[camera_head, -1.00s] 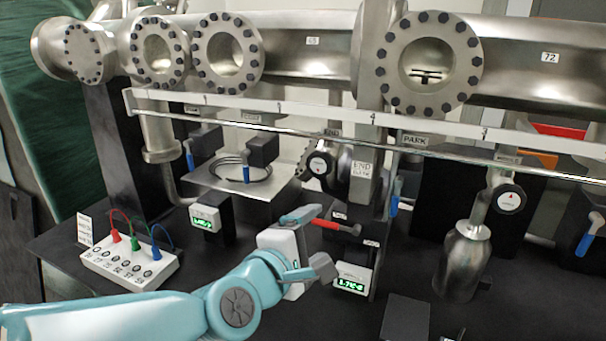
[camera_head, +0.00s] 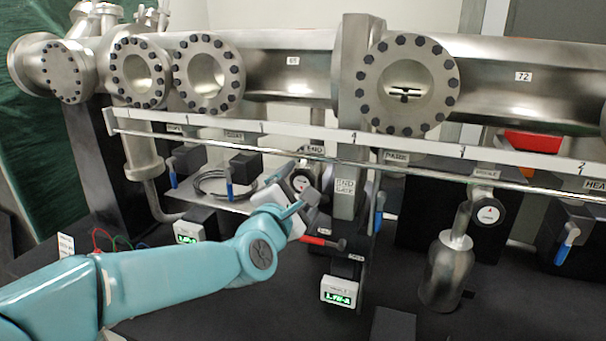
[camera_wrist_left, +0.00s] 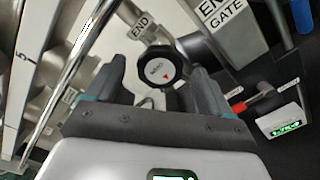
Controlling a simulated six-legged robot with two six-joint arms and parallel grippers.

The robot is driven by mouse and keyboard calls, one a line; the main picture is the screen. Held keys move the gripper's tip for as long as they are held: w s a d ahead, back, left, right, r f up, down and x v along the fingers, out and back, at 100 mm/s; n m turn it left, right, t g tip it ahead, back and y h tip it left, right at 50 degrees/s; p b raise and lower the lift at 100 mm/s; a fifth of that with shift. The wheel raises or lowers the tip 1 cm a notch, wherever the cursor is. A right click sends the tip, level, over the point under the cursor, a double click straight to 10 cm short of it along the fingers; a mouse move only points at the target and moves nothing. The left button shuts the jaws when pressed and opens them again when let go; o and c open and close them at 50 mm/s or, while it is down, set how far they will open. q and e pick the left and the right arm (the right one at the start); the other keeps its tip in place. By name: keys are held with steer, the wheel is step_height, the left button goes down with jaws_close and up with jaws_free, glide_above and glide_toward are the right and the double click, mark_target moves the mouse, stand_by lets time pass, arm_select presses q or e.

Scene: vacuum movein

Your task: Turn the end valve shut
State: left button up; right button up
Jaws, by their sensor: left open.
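The end valve is a round black knob (camera_head: 301,183) with a white face and a red mark, below a tag reading END. In the wrist view the knob (camera_wrist_left: 162,67) shows large, just beyond and between the fingertips. My left gripper (camera_head: 297,193) is close in front of the knob, and its body hides part of it in the head view. In the wrist view the left gripper (camera_wrist_left: 158,75) has its fingers wide apart on both sides of the knob. I cannot tell whether they touch it. My right gripper is not in view.
A long metal rail (camera_head: 360,165) runs above the knob. The END GATE post (camera_head: 345,190) stands to its right. A red handle (camera_head: 318,241) and a green-lit display box (camera_head: 340,291) are lower right.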

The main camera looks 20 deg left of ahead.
mark_target(302, 184)
arm_select(q)
steer(key=w, duration=0.3)
steer(key=shift+w+p, duration=0.2)
steer(key=shift+p, duration=0.2)
steer(key=c, duration=1.1)
steer(key=shift+o, duration=0.2)
steer(key=shift+f, duration=0.1)
